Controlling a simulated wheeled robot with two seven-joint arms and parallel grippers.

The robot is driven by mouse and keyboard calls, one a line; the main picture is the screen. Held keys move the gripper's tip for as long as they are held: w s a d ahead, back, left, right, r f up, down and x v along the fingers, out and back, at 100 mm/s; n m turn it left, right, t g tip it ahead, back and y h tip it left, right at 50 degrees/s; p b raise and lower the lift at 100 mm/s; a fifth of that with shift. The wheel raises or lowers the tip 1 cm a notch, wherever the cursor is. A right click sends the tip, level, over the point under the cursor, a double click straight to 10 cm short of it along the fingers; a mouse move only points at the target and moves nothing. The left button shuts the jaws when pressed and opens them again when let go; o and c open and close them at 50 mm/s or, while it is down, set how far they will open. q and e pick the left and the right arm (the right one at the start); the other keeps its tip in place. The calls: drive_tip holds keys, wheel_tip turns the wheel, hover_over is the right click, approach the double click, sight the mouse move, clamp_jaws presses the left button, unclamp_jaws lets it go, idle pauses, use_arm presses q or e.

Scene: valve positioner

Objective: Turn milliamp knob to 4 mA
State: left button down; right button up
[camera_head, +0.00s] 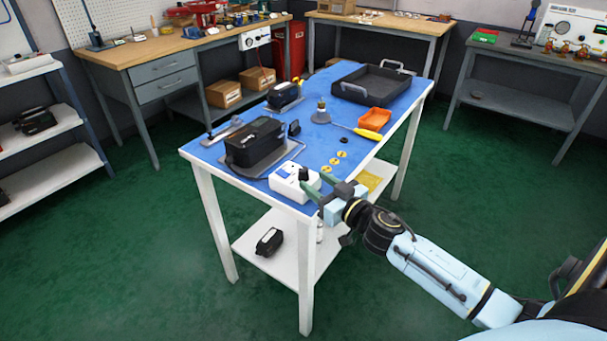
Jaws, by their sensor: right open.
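A small white box (287,186) with a blue display lies at the near corner of the blue-topped table. A small dark knob (303,174) seems to stand on its top, close to my fingers; its pointer and scale are too small to read. My right gripper (311,183) reaches in from the right at the table's near corner. Its green fingers are open and sit at the right side of the white box, partly covering it. I cannot tell whether a finger touches the knob. My left gripper is not in view.
A black valve positioner (254,143) stands on a plate behind the white box. Yellow discs (334,161), a screwdriver (352,130), an orange tray (374,119) and a black tray (369,90) lie farther back. The table's front right edge (377,150) runs beside my arm.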

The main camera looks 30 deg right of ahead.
sight(307, 176)
drive_tip(key=w, duration=0.4)
drive_tip(key=shift+w+a, duration=0.3)
drive_tip(key=shift+w, duration=0.1)
drive_tip(key=shift+w+b, duration=0.3)
drive_tip(key=shift+w, duration=0.1)
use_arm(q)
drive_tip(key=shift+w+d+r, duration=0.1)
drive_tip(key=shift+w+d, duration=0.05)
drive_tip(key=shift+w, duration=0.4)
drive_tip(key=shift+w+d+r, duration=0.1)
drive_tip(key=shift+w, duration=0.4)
use_arm(e)
drive_tip(key=c, duration=1)
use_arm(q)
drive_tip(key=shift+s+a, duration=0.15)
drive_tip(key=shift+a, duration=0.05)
use_arm(e)
drive_tip(key=shift+o, duration=0.2)
